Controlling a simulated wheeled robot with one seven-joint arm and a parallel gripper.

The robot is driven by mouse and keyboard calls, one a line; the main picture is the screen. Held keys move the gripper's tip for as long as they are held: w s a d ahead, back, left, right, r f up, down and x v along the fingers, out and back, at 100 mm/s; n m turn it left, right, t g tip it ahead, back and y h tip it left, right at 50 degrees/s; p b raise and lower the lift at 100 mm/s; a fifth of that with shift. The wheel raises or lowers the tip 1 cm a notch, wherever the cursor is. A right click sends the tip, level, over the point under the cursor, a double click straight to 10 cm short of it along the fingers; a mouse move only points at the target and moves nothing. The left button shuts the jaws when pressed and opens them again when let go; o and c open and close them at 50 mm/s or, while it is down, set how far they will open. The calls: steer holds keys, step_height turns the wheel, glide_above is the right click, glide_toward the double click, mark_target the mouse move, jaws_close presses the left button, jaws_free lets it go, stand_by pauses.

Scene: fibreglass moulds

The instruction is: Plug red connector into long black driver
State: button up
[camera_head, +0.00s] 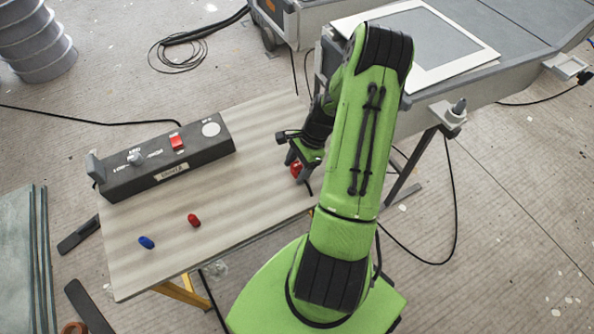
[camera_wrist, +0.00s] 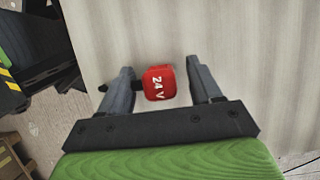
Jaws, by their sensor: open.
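The red connector (camera_wrist: 157,84), marked "24 V", lies between the two fingers of my gripper (camera_wrist: 160,72) in the wrist view. Gaps show on both sides of it, so my gripper is open around it and not clamped. In the head view the red connector (camera_head: 296,168) shows small near the right edge of the tabletop, partly hidden by my gripper (camera_head: 300,166). The long black driver (camera_head: 205,150) is a long dark box lying along the table's far left side. It has a red part, a round light disc and a label on it.
A small red piece (camera_head: 194,220) and a small blue piece (camera_head: 147,242) lie at the front left of the pale tabletop (camera_head: 245,210). The table between driver and gripper is clear. A grey bench (camera_head: 480,80) with a white frame stands behind my arm.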

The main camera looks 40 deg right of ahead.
mark_target(297, 164)
steer(key=shift+r, duration=0.1)
steer(key=c, duration=1)
step_height(297, 164, up, 10)
steer(key=p, duration=0.3)
